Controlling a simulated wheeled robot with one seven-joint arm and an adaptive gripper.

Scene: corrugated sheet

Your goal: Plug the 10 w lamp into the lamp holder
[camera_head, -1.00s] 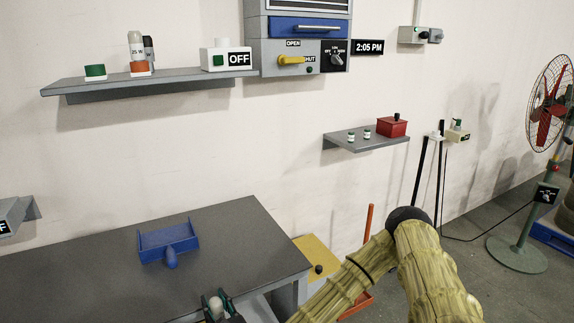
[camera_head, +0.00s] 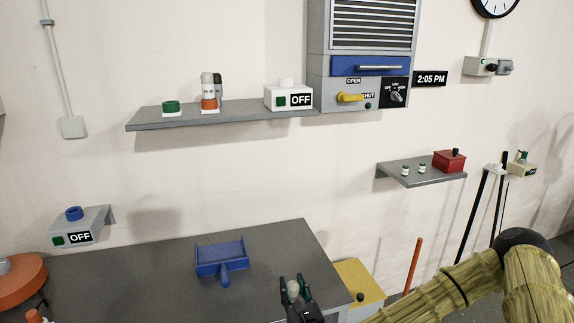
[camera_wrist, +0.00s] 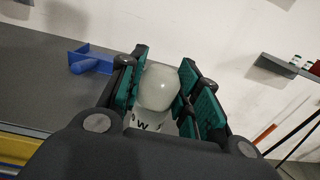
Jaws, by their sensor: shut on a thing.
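My gripper (camera_head: 295,284) is shut on a lamp (camera_head: 292,288) above the front right of the grey table. In the wrist view the lamp (camera_wrist: 159,88) has a rounded pale grey-white top and a white body, clamped between the green finger pads (camera_wrist: 160,85). A "W" shows on its body; the wattage number is hidden. I cannot tell for sure which fixture is the lamp holder. A grey box marked OFF with a blue round top (camera_head: 74,214) is on the wall at left. A white box marked OFF with a white top (camera_head: 287,96) stands on the upper shelf.
The upper shelf (camera_head: 150,124) also holds a green-capped piece (camera_head: 170,107) and upright lamps (camera_head: 208,88) by an orange base. A blue dustpan-like tray (camera_head: 221,258) lies on the grey table (camera_head: 150,275). A small shelf (camera_head: 430,179) with a red box is at right. Much table is bare.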

